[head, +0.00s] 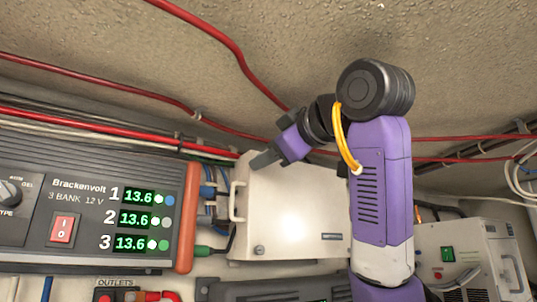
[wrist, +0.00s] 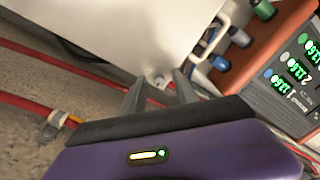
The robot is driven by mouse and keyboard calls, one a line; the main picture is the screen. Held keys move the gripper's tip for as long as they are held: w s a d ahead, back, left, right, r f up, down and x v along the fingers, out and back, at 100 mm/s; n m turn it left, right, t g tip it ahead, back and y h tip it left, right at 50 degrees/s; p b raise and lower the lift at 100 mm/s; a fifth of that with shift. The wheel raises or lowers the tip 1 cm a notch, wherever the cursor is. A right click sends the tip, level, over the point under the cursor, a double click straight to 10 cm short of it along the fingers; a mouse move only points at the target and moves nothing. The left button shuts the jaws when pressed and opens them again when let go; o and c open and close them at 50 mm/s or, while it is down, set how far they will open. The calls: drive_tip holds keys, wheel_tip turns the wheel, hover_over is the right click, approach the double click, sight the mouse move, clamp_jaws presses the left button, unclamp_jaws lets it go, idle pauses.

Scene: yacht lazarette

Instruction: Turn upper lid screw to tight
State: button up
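A cream box (head: 295,205) with a lid and a handle (head: 237,202) on its left side stands in the middle of the head view. A lower lid screw (head: 259,250) shows near its bottom left corner. The upper lid screw is hidden behind my gripper (head: 262,160) in the head view. In the wrist view a small pale round knob, apparently the upper lid screw (wrist: 160,80), sits at the lid's corner. It appears between or just beyond the fingertips of my gripper (wrist: 159,86). The fingers are apart; I cannot tell whether they touch it.
A battery charger (head: 90,205) with green displays and an orange end piece (head: 187,218) stands close left of the box. Red cables (head: 215,150) run behind and above. A white unit (head: 465,262) stands at the lower right.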

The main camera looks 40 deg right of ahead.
drive_tip(key=shift+s, duration=0.15)
drive_tip(key=s+a+b, duration=0.1)
drive_tip(key=s+b, duration=0.2)
drive_tip(key=s, duration=0.4)
drive_tip(key=shift+s+a, duration=0.2)
drive_tip(key=shift+a, duration=0.05)
drive_tip(key=shift+s, duration=0.1)
idle(0.5)
